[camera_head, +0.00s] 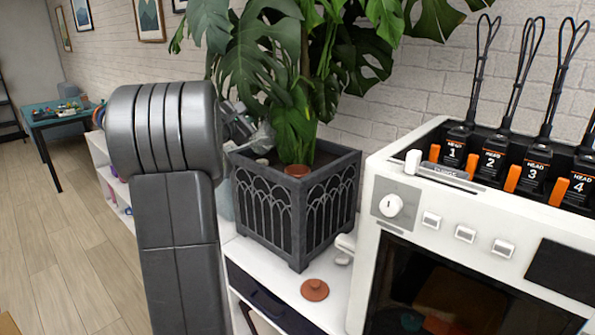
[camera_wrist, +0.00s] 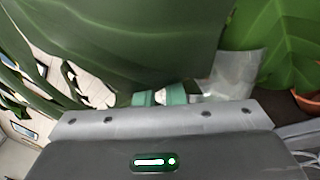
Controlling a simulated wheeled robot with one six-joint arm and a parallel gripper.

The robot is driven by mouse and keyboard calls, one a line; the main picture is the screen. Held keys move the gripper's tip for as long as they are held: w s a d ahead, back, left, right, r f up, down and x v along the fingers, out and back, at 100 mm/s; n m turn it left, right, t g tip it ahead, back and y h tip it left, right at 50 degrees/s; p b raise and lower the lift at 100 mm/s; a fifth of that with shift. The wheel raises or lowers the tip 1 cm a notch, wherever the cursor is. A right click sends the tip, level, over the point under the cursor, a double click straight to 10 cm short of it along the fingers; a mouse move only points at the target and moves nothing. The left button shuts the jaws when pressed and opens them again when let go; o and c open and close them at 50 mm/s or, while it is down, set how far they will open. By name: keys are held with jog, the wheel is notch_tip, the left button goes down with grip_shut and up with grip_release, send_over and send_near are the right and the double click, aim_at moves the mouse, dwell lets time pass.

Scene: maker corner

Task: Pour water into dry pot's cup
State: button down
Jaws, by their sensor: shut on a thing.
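A big-leaved plant (camera_head: 296,85) stands in a dark square pot (camera_head: 300,222) with an arched pattern. A small terracotta cup (camera_head: 297,171) sits in its soil at the near side; its edge shows at the right of the wrist view (camera_wrist: 308,102). My gripper (camera_head: 243,130) is over the pot's left part, partly hidden by my arm. It is shut on a pale translucent vessel (camera_head: 262,138), which lies left of and higher than the cup. In the wrist view the vessel (camera_wrist: 236,78) shows beside green parts; leaves hide much of it. I cannot tell its water level or exact tilt.
A terracotta lid (camera_head: 315,290) lies on the white shelf in front of the pot. A white machine (camera_head: 450,215) with numbered heads stands close at the right. A brick wall is behind. Large leaves hang around my gripper. A teal table (camera_head: 60,117) is far left.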

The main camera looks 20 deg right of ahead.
jog(key=shift+w+a+r+n+p, duration=0.1)
jog(key=shift+w+a+n+p, duration=0.15)
jog(key=shift+n+p, duration=0.2)
jog(key=w+a+f+n+p, duration=0.3)
jog(key=w+a+n+p, duration=0.1)
jog(key=w+n+p, duration=0.1)
jog(key=w+n, duration=0.1)
jog(key=n, duration=0.1)
jog(key=shift+f+n, duration=0.35)
jog(key=shift+f, duration=0.05)
jog(key=shift+s, duration=0.1)
dwell(0.5)
